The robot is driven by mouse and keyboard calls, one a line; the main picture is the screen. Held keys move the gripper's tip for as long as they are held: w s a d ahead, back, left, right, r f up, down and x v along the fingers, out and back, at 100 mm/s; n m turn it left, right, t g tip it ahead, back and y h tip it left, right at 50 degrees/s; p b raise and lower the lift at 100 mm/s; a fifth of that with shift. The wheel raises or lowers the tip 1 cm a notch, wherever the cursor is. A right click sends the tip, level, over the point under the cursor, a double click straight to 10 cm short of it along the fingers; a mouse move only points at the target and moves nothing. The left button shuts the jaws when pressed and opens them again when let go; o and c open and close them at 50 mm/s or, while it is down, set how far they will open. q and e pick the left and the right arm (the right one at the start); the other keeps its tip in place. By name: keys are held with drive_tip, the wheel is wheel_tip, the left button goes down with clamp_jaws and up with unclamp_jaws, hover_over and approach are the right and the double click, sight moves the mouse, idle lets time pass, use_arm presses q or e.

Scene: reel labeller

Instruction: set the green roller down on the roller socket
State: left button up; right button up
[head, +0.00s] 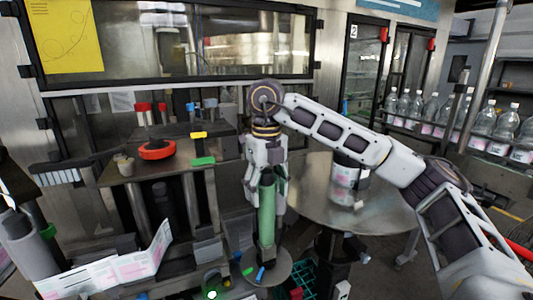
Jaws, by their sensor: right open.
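The green roller (267,225) stands upright near the middle of the head view, its lower end at a round grey disc (285,266). I cannot tell the roller socket apart for certain; the disc at the roller's foot may be it. My right gripper (265,196) points straight down over the roller's upper part. Its fingers are open, one on each side of the roller. I cannot tell whether they touch it. The roller's top is partly hidden by the gripper. My left gripper does not show.
A round metal table (385,212) with a labelled bottle stands to the right, behind my right arm. A shelf with a red ring (157,150) is at the left. A label strip (120,266) crosses the lower left. Several bottles line a conveyor at the far right.

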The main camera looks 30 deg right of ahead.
drive_tip(key=shift+r, duration=5.5)
wheel_tip(320, 180, up, 9)
drive_tip(key=p, duration=0.9)
drive_tip(key=shift+r+p, duration=0.55)
drive_tip(key=shift+p, duration=0.05)
drive_tip(key=shift+f, duration=0.1)
